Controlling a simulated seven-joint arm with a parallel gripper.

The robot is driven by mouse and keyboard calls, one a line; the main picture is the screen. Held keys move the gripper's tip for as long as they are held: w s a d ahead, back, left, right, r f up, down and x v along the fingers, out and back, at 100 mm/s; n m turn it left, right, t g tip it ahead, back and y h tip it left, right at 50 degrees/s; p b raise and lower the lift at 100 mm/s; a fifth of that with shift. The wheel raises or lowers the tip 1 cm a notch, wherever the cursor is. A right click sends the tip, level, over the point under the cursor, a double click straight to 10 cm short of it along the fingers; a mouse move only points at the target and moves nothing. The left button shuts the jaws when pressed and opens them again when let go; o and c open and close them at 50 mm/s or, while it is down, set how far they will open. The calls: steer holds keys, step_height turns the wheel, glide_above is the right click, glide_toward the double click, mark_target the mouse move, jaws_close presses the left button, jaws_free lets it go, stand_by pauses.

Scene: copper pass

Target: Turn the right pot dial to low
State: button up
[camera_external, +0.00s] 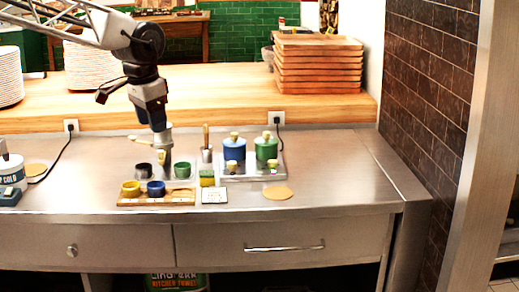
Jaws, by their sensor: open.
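The right pot (266,148) is green with a pale wooden lid knob. It stands on a metal hotplate unit (254,175) on the steel counter. A small pale dial (272,164) is on the unit's front below the green pot; its setting is too small to read. The left pot (234,149) is blue, with its own pale dial (232,167) below it. My gripper (159,127) points down to the left of both pots, over the small cups, clear of the dials. It is open; its fingers are small and hard to make out against the grey metal item beneath.
A wooden tray (180,200) holds yellow and blue cups. A green cup (182,170), a utensil holder (207,156) and a sponge (207,178) stand between my gripper and the pots. A round coaster (278,193) lies front right. The counter's right end is clear.

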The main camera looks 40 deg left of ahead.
steer(key=w, duration=1.1)
steer(key=m+g, duration=0.2)
steer(key=m, duration=0.2)
glide_above(273, 161)
steer(key=f, duration=1.7)
steer(key=shift+s, duration=0.2)
steer(key=shift+w+f, duration=0.15)
steer(key=shift+w, duration=0.05)
steer(key=shift+f, duration=0.1)
steer(key=shift+f, duration=3.8)
steer(key=c, duration=0.9)
